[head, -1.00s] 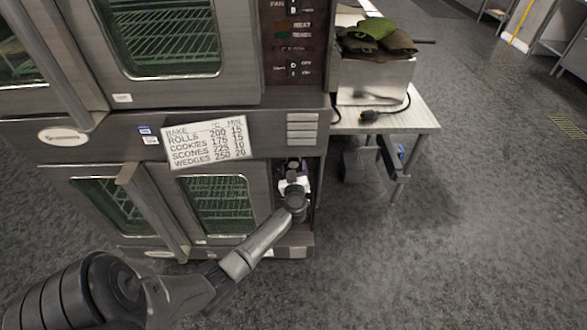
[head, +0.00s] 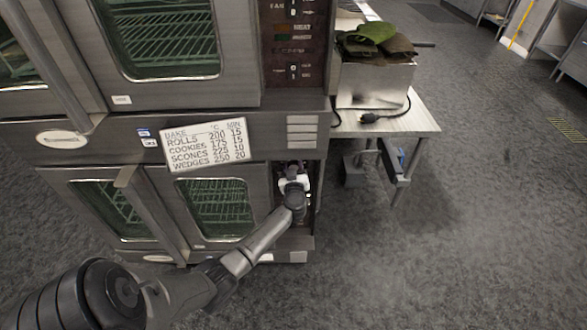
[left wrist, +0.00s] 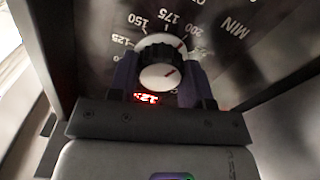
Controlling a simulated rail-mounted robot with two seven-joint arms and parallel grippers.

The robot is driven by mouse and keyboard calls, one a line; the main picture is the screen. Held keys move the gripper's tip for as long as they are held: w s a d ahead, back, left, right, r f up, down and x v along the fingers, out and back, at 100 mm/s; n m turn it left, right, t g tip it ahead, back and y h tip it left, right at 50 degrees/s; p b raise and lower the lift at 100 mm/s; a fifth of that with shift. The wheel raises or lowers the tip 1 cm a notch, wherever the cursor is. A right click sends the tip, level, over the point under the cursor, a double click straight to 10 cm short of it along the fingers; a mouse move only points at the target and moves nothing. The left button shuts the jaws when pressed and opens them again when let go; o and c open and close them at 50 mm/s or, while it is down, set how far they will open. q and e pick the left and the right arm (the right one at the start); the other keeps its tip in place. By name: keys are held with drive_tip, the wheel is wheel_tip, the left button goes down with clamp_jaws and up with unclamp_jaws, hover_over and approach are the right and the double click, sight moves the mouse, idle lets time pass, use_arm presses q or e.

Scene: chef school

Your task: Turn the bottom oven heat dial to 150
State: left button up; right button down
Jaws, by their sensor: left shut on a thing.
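The bottom oven heat dial (left wrist: 160,52) is a round black ridged knob with a pale face, in the left wrist view. In the head view my left gripper (head: 292,184) is at the narrow control panel right of the bottom oven doors (head: 255,200), and hides the dial. My right gripper is not in view.
A red digital display (left wrist: 146,98) is partly hidden below the dial. A bake chart (head: 205,144) hangs above the bottom doors. The top oven panel (head: 290,55) is above. A metal table (head: 405,120) stands to the right, with open floor beyond it.

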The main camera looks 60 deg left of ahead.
use_arm(q)
drive_tip(key=shift+c, duration=1.2)
drive_tip(key=n+p, duration=0.2)
drive_tip(key=n, duration=1.1)
drive_tip(key=shift+f+p, duration=0.1)
drive_tip(key=shift+p, duration=0.2)
drive_tip(key=shift+n, duration=0.5)
drive_tip(key=o, duration=0.9)
drive_tip(key=shift+s, duration=0.1)
